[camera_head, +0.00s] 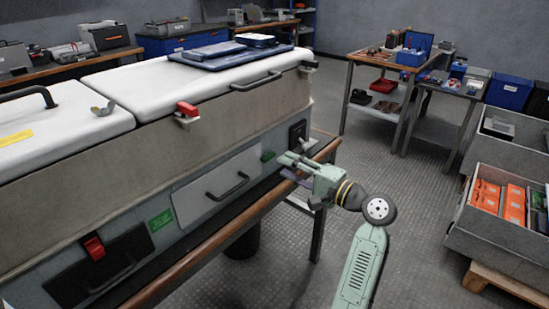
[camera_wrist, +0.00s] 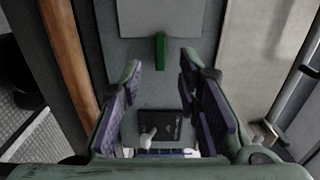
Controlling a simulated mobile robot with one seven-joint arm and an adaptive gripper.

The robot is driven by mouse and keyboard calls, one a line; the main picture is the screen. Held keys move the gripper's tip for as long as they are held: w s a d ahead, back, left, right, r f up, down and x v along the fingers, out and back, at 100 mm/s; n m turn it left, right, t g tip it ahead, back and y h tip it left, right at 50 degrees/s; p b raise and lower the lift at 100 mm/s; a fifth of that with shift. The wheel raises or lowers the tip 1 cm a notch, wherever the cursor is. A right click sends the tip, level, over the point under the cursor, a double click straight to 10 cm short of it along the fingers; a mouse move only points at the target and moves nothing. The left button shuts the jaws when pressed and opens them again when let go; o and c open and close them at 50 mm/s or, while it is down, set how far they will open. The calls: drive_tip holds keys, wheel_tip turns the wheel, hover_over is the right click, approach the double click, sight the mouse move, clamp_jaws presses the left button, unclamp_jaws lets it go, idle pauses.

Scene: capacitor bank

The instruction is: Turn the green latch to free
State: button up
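The green latch (camera_head: 268,155) is a small green piece on the grey front face of the cabinet (camera_head: 150,160), right of a light drawer front. In the wrist view the green latch (camera_wrist: 160,52) stands upright in the picture, just beyond the fingertips and roughly centred between them. My gripper (camera_head: 286,168) is at the right part of the cabinet front, close to the latch. In the wrist view my gripper (camera_wrist: 159,70) is open, its purple-padded fingers apart with nothing between them. I cannot see any contact with the latch.
A light drawer front with a black handle (camera_head: 228,187) is left of the latch. A black panel (camera_head: 297,132) is above and right of it. Red latches (camera_head: 187,108) (camera_head: 94,247) sit further left. A wooden bench edge (camera_head: 225,223) runs below.

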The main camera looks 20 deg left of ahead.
sight(271, 158)
drive_tip(key=shift+p+x, duration=0.3)
drive_tip(key=shift+x, duration=2.35)
drive_tip(key=shift+c, duration=0.6)
clamp_jaws()
